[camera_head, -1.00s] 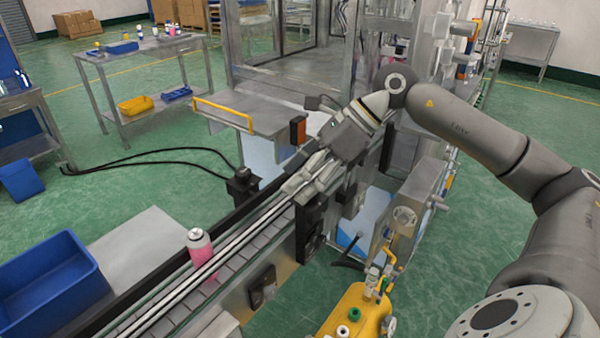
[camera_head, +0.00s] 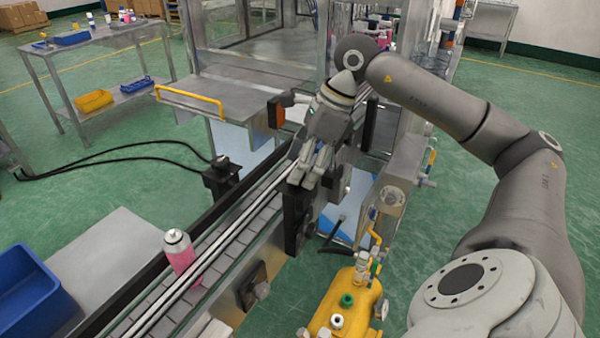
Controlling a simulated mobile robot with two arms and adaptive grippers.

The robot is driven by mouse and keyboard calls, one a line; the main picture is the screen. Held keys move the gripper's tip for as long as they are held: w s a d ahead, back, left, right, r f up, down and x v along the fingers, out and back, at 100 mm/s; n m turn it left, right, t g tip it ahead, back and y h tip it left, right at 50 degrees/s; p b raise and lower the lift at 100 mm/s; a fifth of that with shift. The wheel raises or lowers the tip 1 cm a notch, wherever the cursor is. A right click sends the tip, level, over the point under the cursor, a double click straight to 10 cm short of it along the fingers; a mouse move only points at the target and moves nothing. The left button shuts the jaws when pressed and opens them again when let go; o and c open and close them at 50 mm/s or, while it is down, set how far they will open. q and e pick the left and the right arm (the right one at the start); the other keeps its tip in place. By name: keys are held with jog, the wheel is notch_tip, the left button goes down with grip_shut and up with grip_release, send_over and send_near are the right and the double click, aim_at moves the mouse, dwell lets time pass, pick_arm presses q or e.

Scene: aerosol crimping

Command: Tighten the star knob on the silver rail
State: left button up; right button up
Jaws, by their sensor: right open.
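The silver rail (camera_head: 218,243) runs diagonally along the conveyor, from the lower left up toward the machine. My right gripper (camera_head: 303,181) is open and empty, its fingers pointing down beside the far part of the rail. Its fingertips are close above a black bracket (camera_head: 296,215) on the conveyor's near side. I cannot make out the star knob for certain; the gripper may hide it. A dark fitting (camera_head: 253,286) sits on the conveyor's side nearer to me. My left gripper is not in view.
A pink can with a silver top (camera_head: 179,252) stands on the conveyor beside the rail. A blue bin (camera_head: 28,292) is at the lower left. A yellow tank with valves (camera_head: 350,305) stands at the lower right. The machine frame rises behind the gripper.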

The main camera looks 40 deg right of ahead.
jog(key=shift+w+a+f, duration=0.1)
jog(key=shift+a+f, duration=0.1)
jog(key=shift+f, duration=0.35)
jog(key=c, duration=1)
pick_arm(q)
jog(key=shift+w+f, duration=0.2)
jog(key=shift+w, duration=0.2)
